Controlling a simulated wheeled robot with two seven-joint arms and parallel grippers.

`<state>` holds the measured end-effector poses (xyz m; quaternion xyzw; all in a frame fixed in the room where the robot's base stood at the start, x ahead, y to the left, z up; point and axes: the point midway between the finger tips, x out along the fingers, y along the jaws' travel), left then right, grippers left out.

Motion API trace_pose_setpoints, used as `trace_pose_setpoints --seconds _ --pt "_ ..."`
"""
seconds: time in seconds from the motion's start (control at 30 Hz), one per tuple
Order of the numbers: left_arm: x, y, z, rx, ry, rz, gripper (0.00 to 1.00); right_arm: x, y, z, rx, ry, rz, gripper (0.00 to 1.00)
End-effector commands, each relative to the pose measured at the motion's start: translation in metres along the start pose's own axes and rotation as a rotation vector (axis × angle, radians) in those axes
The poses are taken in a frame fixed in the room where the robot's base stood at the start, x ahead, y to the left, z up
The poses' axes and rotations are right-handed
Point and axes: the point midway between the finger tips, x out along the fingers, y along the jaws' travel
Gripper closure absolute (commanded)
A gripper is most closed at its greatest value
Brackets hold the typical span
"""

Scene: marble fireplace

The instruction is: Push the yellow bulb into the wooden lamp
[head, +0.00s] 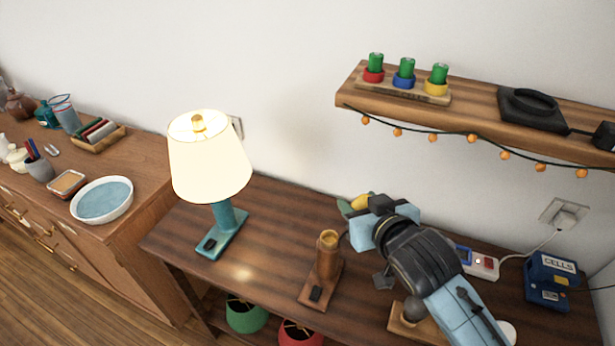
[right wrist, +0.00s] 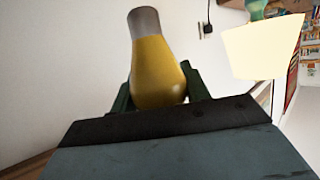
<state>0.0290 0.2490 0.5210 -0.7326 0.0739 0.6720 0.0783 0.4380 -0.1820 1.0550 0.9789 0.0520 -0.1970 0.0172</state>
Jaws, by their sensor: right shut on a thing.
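The wooden lamp (head: 325,270) stands upright on the dark table, with an open, bare socket (head: 328,238) on top. My right gripper (head: 353,205) is shut on the yellow bulb (head: 363,200), behind and to the right of the lamp in the head view, with the bulb apart from the socket. In the right wrist view the bulb (right wrist: 158,70) sits between the green fingers (right wrist: 157,88). Its grey base points up in that picture, where the teal lamp appears upside down. My left gripper is out of view.
A lit teal lamp (head: 222,225) stands left of the wooden lamp. A wall shelf (head: 470,118) with hanging string lights is above. Clear tabletop lies between the two lamps.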

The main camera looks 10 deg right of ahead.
Motion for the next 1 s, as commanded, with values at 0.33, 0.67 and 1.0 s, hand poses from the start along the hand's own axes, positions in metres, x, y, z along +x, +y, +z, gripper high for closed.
trace_pose_setpoints --seconds 0.33,0.67,1.0 --pt "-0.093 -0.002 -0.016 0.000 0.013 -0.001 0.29 0.025 -0.045 -0.035 -0.107 0.000 -0.254 0.76" --pt "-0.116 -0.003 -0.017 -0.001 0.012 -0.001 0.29 0.034 -0.052 -0.035 -0.121 0.008 -0.323 0.76" --pt "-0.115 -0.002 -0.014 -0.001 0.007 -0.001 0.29 0.035 -0.052 -0.034 -0.120 0.008 -0.324 0.76"
